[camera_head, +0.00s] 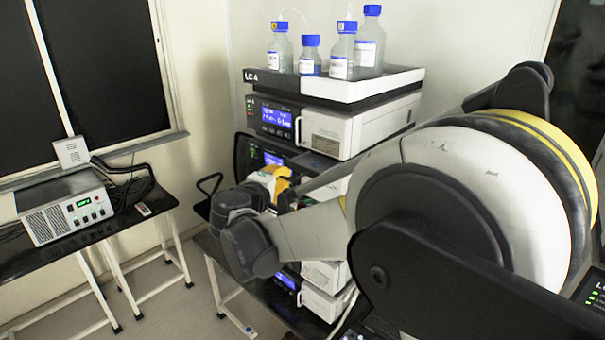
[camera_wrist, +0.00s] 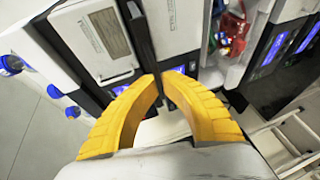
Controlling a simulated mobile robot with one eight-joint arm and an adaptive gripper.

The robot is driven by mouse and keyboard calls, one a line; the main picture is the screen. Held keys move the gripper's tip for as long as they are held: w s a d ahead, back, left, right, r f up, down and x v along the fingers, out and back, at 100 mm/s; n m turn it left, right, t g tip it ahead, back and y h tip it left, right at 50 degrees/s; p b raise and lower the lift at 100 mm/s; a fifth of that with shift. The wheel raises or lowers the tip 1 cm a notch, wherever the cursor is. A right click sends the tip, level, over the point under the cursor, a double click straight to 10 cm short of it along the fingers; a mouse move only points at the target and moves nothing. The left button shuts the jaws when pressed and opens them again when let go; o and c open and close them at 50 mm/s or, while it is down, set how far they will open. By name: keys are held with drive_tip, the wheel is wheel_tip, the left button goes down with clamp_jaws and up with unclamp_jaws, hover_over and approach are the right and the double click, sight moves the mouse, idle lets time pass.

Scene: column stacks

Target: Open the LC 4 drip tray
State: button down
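The LC 4 stack (camera_head: 330,127) stands in the middle of the head view, with LC 4 printed on its top bottle tray (camera_head: 335,88). I cannot make out the drip tray for certain; my arm covers much of the stack's middle. My gripper (camera_head: 270,181) is at the stack's middle modules, partly hidden behind my wrist. In the wrist view my gripper (camera_wrist: 160,77) has its two yellow fingertips almost together in front of the stack. Nothing is clearly seen between the tips. A pale surface (camera_wrist: 160,125) shows between the fingers lower down.
Several blue-capped bottles (camera_head: 341,50) stand on top of the stack. A grey box with a green display (camera_head: 65,209) sits on a dark table at left. An open module bay with red and blue parts (camera_wrist: 232,32) shows at the wrist view's upper right. Floor is clear between tables.

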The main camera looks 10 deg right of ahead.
drive_tip(key=s+a, duration=0.2)
drive_tip(key=a, duration=0.1)
drive_tip(key=c, duration=1.6)
unclamp_jaws()
drive_tip(key=shift+d, duration=0.1)
drive_tip(key=v, duration=1.2)
